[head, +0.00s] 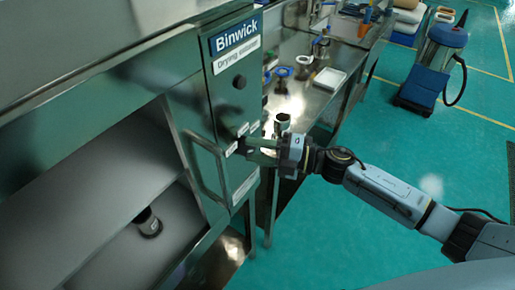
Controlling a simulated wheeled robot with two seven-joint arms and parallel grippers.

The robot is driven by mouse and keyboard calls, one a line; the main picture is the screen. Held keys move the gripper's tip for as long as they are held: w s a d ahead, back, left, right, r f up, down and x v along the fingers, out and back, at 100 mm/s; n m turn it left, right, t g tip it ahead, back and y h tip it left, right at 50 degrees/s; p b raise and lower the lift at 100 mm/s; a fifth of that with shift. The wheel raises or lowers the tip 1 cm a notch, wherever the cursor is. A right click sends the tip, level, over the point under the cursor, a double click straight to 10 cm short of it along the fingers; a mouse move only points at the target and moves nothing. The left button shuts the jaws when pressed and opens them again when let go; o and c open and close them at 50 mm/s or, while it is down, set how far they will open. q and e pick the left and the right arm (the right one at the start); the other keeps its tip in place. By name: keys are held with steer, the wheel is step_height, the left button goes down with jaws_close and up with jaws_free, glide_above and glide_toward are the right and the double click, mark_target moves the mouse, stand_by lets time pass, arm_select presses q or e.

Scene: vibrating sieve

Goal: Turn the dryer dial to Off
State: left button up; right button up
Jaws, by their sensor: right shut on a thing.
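The Binwick drying cabinet (215,110) stands at the left with its steel front panel facing right. My right gripper (246,147) reaches in from the right, level with the panel's small white labels. It is shut on the dark dryer dial (240,147), which is mostly hidden by the fingers. The dial's pointer and setting cannot be read. A round black knob (239,82) sits higher on the same panel, under the name plate. My left gripper is not in view.
A door handle (209,165) projects left of the gripper. The open cabinet holds a dark cylindrical object (149,224). Behind, a steel bench (298,98) carries a white tray (328,80) and small items. A blue-grey machine (438,55) stands on open green floor.

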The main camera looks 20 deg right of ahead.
stand_by(0.4)
steer(key=o, duration=1)
steer(key=shift+c, duration=0.2)
steer(key=shift+d, duration=0.1)
steer(key=b+v, duration=0.2)
steer(key=v, duration=1.1)
steer(key=shift+r, duration=0.2)
steer(key=shift+d, duration=0.1)
